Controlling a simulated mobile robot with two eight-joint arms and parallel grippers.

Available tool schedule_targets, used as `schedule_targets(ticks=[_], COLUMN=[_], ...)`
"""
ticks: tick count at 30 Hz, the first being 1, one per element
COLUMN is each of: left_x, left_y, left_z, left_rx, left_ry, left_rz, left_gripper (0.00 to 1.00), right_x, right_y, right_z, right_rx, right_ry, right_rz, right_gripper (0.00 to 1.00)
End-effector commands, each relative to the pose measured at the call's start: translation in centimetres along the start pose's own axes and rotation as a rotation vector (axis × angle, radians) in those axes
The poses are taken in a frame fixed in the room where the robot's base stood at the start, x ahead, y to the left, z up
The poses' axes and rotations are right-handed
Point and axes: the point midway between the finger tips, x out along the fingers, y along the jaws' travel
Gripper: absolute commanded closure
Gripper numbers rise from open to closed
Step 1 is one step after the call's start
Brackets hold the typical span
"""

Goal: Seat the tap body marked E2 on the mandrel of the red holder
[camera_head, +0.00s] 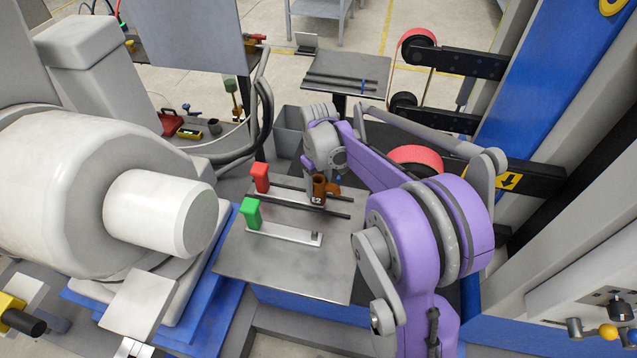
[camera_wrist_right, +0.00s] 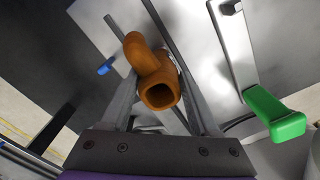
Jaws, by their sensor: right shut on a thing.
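The brown tap body (camera_head: 319,188) bears the mark E2 and is upright in the head view, over the right end of the red holder's bar. The red holder (camera_head: 261,178) has a red block at its left end; its mandrel is hidden or not distinct. My right gripper (camera_wrist_right: 158,105) is shut on the tap body, whose square opening (camera_wrist_right: 160,95) faces the wrist camera. I cannot tell whether the tap body touches the holder. My left gripper is not in view.
A green-block holder (camera_head: 250,213) lies in front on the grey plate (camera_head: 290,270); its block also shows in the wrist view (camera_wrist_right: 275,115). Dark rods (camera_head: 305,205) lie near the red holder. The plate's front is clear.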

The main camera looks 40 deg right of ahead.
Motion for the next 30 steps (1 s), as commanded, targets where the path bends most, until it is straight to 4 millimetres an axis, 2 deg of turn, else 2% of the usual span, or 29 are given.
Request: schedule_targets(ticks=[8, 9, 14, 15, 24, 26, 30], left_x=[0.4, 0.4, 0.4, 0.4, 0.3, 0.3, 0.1], left_y=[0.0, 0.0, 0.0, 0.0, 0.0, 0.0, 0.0], left_z=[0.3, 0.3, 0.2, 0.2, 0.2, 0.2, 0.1], left_rx=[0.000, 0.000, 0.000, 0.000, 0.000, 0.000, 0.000], left_ry=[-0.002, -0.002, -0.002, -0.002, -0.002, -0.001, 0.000], left_rz=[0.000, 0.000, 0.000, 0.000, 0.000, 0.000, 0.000], left_gripper=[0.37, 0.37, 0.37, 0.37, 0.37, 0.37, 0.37], right_x=[0.7, 0.7, 0.6, 0.6, 0.5, 0.0, -2.2], right_y=[0.0, 0.0, 0.0, 0.0, 0.0, 0.0, 0.0], right_z=[0.0, 0.0, 0.0, 0.0, 0.0, 0.0, 0.0], right_rx=[0.000, 0.000, 0.000, 0.000, 0.000, 0.000, 0.001], right_ry=[0.000, 0.000, 0.000, 0.000, 0.000, 0.000, 0.000], right_rz=[0.000, 0.000, 0.000, 0.000, 0.000, 0.000, 0.000], right_gripper=[1.00, 0.35, 0.06, 0.03, 0.03, 0.03, 0.03])
